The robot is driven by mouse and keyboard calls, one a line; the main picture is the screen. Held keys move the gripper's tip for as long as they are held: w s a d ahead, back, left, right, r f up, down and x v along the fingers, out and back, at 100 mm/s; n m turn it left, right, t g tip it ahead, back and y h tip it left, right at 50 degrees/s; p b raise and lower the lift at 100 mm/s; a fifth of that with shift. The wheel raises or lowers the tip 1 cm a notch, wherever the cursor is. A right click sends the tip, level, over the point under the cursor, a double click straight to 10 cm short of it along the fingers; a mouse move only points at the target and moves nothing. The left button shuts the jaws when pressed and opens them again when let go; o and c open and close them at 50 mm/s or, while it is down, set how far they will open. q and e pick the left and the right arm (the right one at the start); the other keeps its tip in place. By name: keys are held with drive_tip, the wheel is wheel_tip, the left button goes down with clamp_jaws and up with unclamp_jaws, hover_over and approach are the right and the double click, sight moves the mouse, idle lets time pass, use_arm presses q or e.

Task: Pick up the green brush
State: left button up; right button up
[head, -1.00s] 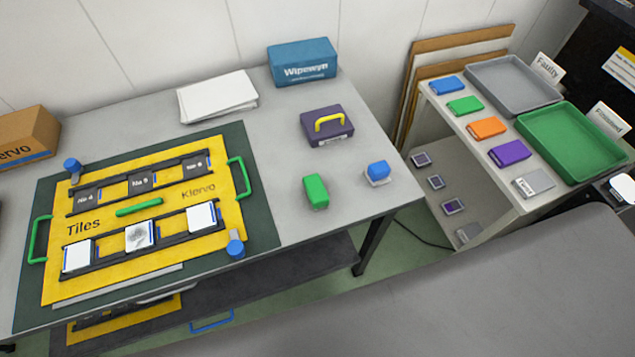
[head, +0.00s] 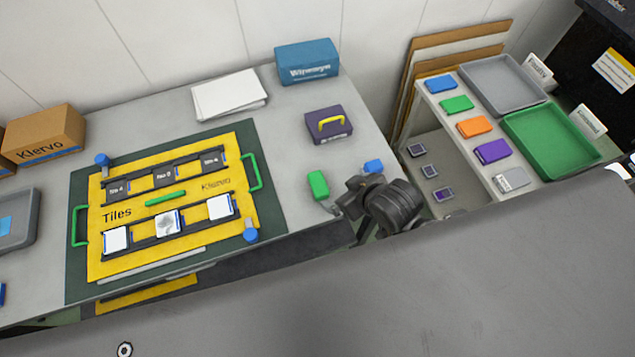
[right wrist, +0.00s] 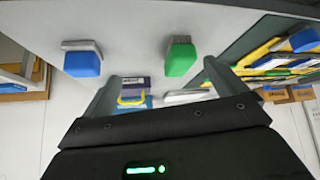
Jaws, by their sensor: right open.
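The green brush (head: 318,184) lies on the grey table, right of the yellow tile board. In the right wrist view it shows as a green block (right wrist: 181,60) with grey bristles at one end. My right gripper (head: 346,196) is just right of the green brush, above the table's front right edge. In the right wrist view its two fingers (right wrist: 160,85) are apart with nothing between them, and the green brush is beyond them. My left gripper is not in view.
A blue brush (head: 373,166) lies close behind my right gripper. A purple case (head: 327,132) with a yellow handle stands farther back. The yellow tile board (head: 118,263) is to the left. A shelf with a green tray (head: 552,178) is at the right.

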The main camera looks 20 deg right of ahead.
drive_tip(key=w+a+r+n+t+y, duration=0.1)
drive_tip(key=w+a+r+n+y, duration=0.3)
drive_tip(key=a, duration=0.4)
drive_tip(key=w+a+r+n+y, duration=0.35)
drive_tip(key=a+r, duration=0.25)
drive_tip(key=a, duration=0.2)
drive_tip(key=n+g+h, duration=0.6)
drive_tip(key=n+g, duration=0.1)
drive_tip(key=g, duration=0.2)
approach(320, 183)
drive_tip(key=shift+y, duration=0.35)
drive_tip(key=p+x, duration=0.1)
drive_tip(key=x, duration=0.5)
drive_tip(key=shift+d+f, duration=0.1)
drive_tip(key=shift+d, duration=0.05)
drive_tip(key=p+x, duration=0.2)
drive_tip(key=x, duration=0.2)
drive_tip(key=shift+f, duration=0.3)
drive_tip(key=shift+w+f, duration=0.1)
drive_tip(key=shift+f, duration=0.2)
